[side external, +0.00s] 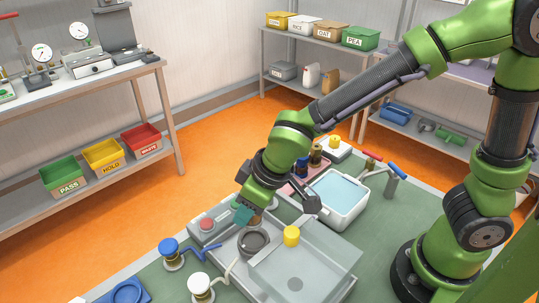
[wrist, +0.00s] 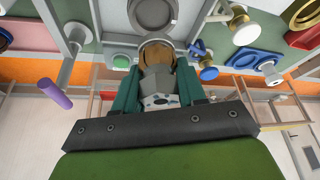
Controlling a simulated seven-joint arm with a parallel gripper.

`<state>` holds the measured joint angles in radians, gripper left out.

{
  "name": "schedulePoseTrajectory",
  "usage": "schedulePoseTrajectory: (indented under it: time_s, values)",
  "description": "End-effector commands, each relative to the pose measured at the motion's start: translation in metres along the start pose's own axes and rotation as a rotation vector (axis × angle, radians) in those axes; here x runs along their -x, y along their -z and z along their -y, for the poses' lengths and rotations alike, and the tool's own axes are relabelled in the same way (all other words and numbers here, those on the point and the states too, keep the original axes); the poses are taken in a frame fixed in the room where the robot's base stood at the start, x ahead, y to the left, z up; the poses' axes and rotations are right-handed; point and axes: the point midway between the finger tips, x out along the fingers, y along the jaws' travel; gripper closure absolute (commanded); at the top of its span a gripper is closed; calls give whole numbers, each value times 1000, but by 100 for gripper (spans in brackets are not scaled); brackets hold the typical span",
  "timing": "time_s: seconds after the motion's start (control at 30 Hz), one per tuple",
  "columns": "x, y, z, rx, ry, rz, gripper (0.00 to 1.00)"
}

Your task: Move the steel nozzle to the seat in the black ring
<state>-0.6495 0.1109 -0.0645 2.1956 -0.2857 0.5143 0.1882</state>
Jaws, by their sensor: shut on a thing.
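My gripper (side external: 247,214) has teal fingers and is low over the metal tray. In the wrist view the gripper (wrist: 157,90) is shut on the steel nozzle (wrist: 158,80), a grey faceted piece with a brownish round end pointing away from the fingers. A brownish part also shows just below the fingers in the side view. A dark grey round ring (side external: 254,245) stands in the tray just below and beside the held piece. A round grey ring (wrist: 153,13) lies past the nozzle's end in the wrist view. I cannot tell whether nozzle and ring touch.
A clear lid (side external: 315,268) with a yellow knob (side external: 291,235) lies right of the ring. A red-button box (side external: 207,224) is at its left. Blue-topped (side external: 170,248) and white-topped (side external: 199,288) fittings stand in front. A water basin (side external: 338,190) is behind.

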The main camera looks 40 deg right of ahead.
Motion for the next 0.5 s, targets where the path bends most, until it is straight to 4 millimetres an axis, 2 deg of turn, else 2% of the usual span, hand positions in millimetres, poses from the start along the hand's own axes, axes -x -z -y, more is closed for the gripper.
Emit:
schedulePoseTrajectory:
  time_s: [0.5]
  values:
    - [-35,-15,0,-1,0,1,96]
